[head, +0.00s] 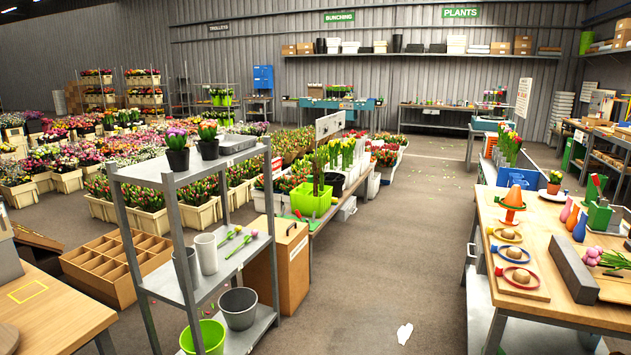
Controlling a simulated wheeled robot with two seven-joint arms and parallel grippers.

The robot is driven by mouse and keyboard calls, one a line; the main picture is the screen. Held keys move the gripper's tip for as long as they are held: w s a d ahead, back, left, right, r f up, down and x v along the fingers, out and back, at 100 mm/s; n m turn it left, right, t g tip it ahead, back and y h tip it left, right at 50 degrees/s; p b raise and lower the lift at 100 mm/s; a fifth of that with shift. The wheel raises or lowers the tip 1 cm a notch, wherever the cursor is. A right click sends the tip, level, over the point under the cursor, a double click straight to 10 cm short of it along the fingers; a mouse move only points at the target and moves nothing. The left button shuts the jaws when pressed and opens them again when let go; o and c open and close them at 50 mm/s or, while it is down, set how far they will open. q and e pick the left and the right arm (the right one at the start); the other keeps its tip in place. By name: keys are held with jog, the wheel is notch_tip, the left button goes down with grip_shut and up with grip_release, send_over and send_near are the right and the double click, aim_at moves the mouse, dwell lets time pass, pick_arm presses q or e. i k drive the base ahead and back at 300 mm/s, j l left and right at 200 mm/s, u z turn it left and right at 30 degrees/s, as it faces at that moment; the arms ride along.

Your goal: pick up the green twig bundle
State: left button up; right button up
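No bundle that I can clearly tell as the green twig bundle shows in the head view. Thin dark upright stalks (317,172) stand at a lime green crate (310,203) on the bench mid-picture; I cannot tell whether they are twigs. A bunch with pink heads and green stems (612,260) lies on the right wooden table, partly cut off by the picture edge. Two loose single stems, one of them a pink-headed stem (241,244), lie on the grey rack's middle shelf. Neither of my grippers is in view.
The grey metal rack (176,215) stands left of centre with pots and buckets. The floor aisle (410,260) between is open, with a white scrap (404,335).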

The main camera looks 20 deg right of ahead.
aim_at(322, 181)
jog(key=i+z, duration=0.15)
jog(key=i, duration=0.25)
jog(key=i+j+z, duration=0.2)
jog(key=i, duration=0.25)
jog(key=i+l+z, duration=0.25)
jog(key=i+z, duration=0.15)
jog(key=i, duration=0.2)
jog(key=i+l+z, duration=0.1)
jog(key=i+z, duration=0.35)
jog(key=i, duration=0.15)
jog(key=i+j+z, duration=0.15)
jog(key=i+z, duration=0.25)
jog(key=i, duration=0.2)
jog(key=i+z, duration=0.15)
jog(key=i, duration=1.95)
jog(key=i+u, duration=0.4)
jog(key=i, duration=0.15)
jog(key=i+l+u, duration=0.1)
jog(key=i+u, duration=0.3)
jog(key=i+j+u, duration=0.15)
jog(key=i+u, duration=0.7)
jog(key=i, duration=0.15)
